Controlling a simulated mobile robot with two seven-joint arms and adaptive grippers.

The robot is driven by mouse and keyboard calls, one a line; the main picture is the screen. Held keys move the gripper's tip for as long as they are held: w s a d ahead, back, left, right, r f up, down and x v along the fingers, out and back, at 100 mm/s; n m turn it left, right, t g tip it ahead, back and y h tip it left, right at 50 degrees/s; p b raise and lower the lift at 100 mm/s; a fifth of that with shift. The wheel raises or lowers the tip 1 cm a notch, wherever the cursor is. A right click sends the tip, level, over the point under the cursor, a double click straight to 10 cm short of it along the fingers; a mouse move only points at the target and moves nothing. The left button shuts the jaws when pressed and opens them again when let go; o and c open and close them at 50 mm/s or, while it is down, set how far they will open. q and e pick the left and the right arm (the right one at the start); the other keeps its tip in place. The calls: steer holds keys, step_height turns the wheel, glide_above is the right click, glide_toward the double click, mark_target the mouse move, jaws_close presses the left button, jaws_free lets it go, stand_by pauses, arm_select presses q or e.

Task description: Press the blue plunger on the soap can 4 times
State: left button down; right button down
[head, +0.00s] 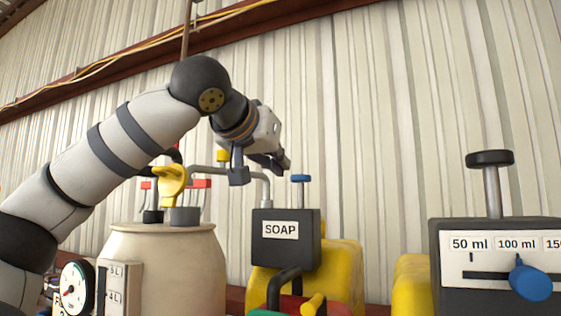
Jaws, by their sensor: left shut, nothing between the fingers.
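The soap can (344,275) has a yellow body with a dark box on top, labelled SOAP (280,230). Its blue plunger (300,178) is a flat cap on a thin metal stem rising from the box, and it stands up. My left gripper (284,162) comes in from the upper left. It is shut and empty, with its fingertips just above and left of the blue cap in the picture. A gap shows between them, but the depth is hard to judge. My right gripper is not in view.
A cream tank (165,265) with red and yellow valve handles stands left, under my left arm. A bent grey pipe (266,186) rises beside the plunger. On the right stands a dosing box (490,240) with a black-topped plunger (490,158) and blue knob (530,282).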

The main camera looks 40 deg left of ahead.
arm_select(q)
step_height(320, 180, up, 9)
steer(key=w, duration=0.2)
steer(key=shift+a+f, duration=0.2)
steer(key=shift+a, duration=0.15)
steer(key=shift+w, duration=0.1)
glide_above(301, 178)
steer(key=f, duration=0.2)
steer(key=shift+w+a+f, duration=0.1)
steer(key=shift+w+f, duration=0.15)
steer(key=shift+f, duration=0.15)
step_height(301, 178, down, 3)
steer(key=shift+s+r, duration=0.1)
steer(key=shift+f, duration=0.45)
